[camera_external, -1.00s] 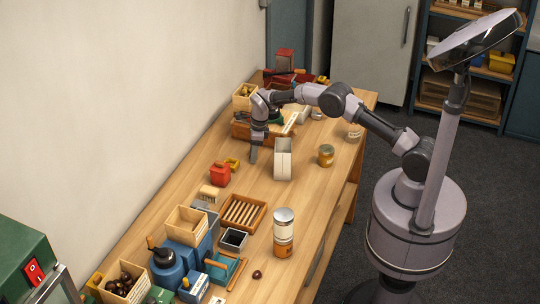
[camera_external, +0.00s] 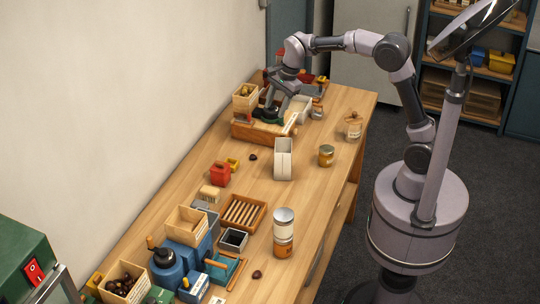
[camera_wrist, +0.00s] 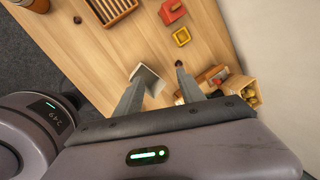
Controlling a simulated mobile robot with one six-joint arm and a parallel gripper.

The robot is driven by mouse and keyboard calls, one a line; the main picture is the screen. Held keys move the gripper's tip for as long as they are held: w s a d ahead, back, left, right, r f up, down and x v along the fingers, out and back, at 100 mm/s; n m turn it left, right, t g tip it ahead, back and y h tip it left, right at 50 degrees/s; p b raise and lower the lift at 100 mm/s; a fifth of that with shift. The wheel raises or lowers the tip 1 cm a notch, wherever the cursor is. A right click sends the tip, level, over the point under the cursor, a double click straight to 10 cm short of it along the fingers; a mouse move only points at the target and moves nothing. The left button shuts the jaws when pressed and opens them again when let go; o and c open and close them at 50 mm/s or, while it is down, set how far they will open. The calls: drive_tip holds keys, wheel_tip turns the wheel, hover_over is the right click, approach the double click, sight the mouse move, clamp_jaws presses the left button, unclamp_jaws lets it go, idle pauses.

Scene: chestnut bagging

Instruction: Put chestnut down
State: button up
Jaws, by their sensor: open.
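A dark brown chestnut (camera_external: 252,156) lies on the bare wooden table, left of the white upright container (camera_external: 283,168). In the wrist view this chestnut (camera_wrist: 179,64) appears just beyond the right fingertip, apart from it. My gripper (camera_external: 276,103) is open and empty, raised over the far part of the table. In the wrist view the two fingers of my gripper (camera_wrist: 162,82) are spread apart with nothing held between them. The left finger partly covers the white container (camera_wrist: 152,77) in that view. A second chestnut (camera_external: 256,274) lies near the front.
A wooden box of chestnuts (camera_external: 108,283) stands at the front left. A red block (camera_external: 220,175), a slatted wooden tray (camera_external: 262,204), a tall can (camera_external: 284,250) and a jar (camera_external: 326,158) stand around the middle. Boxes crowd the far end under my arm. Bare table surrounds the far chestnut.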

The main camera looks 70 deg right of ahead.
drive_tip(key=s+a+r+n, duration=0.4)
drive_tip(key=s+r+n, duration=0.1)
drive_tip(key=s, duration=0.4)
drive_tip(key=s+a+f+n+t, duration=0.1)
drive_tip(key=s+a+n, duration=0.1)
drive_tip(key=s+n, duration=0.4)
drive_tip(key=s+a+f+n+t+y, duration=0.1)
drive_tip(key=s+n, duration=0.5)
drive_tip(key=s, duration=0.9)
drive_tip(key=shift+a+f+n+t, duration=0.3)
drive_tip(key=shift+a+f, duration=0.4)
drive_tip(key=shift+a, duration=0.35)
drive_tip(key=shift+s, duration=0.1)
wheel_tip(320, 180, down, 5)
drive_tip(key=b, duration=0.5)
